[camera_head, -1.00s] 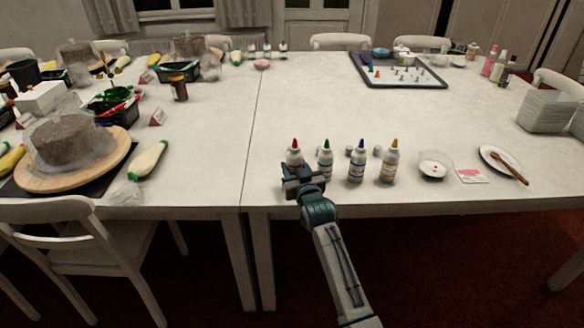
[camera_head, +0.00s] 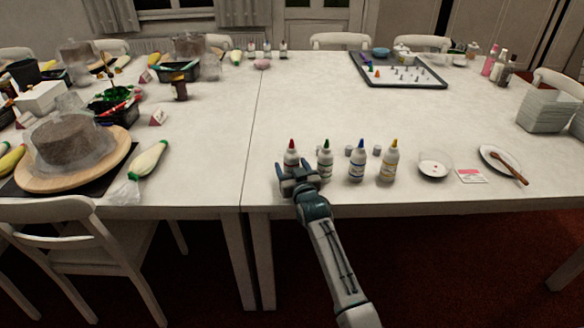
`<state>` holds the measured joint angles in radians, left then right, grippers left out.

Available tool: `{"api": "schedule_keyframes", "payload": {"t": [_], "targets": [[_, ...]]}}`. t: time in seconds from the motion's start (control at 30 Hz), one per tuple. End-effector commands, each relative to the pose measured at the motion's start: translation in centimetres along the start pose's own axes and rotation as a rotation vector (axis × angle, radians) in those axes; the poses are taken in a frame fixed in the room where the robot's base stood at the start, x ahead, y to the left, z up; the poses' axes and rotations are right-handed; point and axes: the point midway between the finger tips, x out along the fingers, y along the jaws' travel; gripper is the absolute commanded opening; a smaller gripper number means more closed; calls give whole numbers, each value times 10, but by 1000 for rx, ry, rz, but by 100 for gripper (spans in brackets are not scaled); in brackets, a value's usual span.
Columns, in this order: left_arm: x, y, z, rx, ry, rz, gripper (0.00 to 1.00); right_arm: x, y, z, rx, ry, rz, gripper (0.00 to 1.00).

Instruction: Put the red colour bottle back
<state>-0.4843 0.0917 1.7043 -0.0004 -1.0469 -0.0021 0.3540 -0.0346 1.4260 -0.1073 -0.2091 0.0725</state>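The red colour bottle (camera_head: 291,156) stands upright on the white table at the left end of a row of bottles; its white body shows behind my gripper and its lower part is hidden. My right gripper (camera_head: 296,167) is at the near side of this bottle with its two fingers spread apart. I cannot tell whether a finger touches the bottle. The green-tipped bottle (camera_head: 325,163), the blue-tipped bottle (camera_head: 357,164) and the yellow-tipped bottle (camera_head: 389,164) stand to the right. My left gripper is not in view.
The table behind the bottles is mostly clear.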

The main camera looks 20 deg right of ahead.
Motion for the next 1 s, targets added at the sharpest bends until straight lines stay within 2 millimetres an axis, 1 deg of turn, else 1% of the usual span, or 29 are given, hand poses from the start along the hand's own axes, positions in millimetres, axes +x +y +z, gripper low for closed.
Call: {"api": "schedule_keyframes", "payload": {"t": [0.3, 0.33, 0.4, 0.53, 0.67, 0.8, 0.9, 1.0], "targets": [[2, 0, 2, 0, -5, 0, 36, 0, 0, 1, 0, 0, 0, 64], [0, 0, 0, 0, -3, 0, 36, 0, 0, 2, 0, 0, 0, 64], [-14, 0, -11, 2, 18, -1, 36, 0, 0, 3, 0, 0, 0, 64], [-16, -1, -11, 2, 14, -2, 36, -28, 0, 3, 0, -2, 0, 64], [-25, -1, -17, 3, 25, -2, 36, -56, 3, 4, 0, -1, 0, 64], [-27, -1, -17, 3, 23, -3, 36, -83, 3, 2, 0, -2, 0, 64], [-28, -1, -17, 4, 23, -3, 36, -96, 3, 2, 1, -1, 0, 64], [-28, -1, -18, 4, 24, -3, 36, -104, 3, 2, 1, -2, 0, 64]]}}
